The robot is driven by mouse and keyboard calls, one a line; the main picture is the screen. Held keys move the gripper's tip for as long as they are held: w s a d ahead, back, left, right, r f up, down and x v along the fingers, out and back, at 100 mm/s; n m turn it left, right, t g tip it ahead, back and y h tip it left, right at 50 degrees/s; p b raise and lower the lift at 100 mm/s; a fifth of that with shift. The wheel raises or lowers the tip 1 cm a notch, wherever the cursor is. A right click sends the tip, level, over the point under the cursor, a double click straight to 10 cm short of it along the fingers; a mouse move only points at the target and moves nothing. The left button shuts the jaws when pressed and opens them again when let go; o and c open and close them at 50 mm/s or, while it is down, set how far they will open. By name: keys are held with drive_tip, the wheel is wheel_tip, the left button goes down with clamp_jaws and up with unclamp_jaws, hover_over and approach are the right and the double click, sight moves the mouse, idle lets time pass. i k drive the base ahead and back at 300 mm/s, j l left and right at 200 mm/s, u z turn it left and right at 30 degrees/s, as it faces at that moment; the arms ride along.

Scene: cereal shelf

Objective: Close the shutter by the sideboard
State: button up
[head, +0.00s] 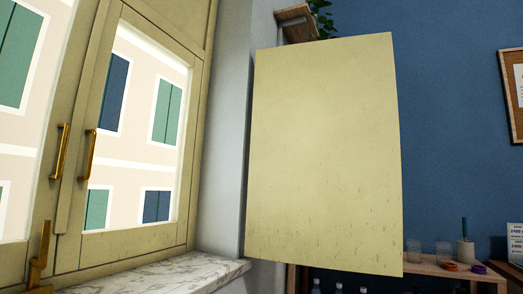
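The shutter (325,155) is a flat, pale yellow panel in the middle of the head view. It stands out from the wall to the right of the window (130,130), swung open and clear of the glass. Its left edge is by the white window reveal (225,130); its right edge is free. I see no handle on the face toward me. The sideboard (425,267), a wooden top with small items, shows low at the right, partly hidden behind the shutter. My gripper is not in view.
The window has yellow frames and brass handles (87,155). A marble sill (165,273) runs below it. Glasses (443,250) and a spool-like holder (465,250) stand on the sideboard, bottles below. A small shelf (297,20) with a plant (322,18) is above the shutter.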

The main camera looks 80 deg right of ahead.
sight(325, 188)
drive_tip(key=k+l, duration=0.35)
drive_tip(key=l, duration=0.15)
drive_tip(key=k+l, duration=0.35)
drive_tip(key=l, duration=0.15)
drive_tip(key=k+l, duration=0.7)
drive_tip(key=l, duration=0.25)
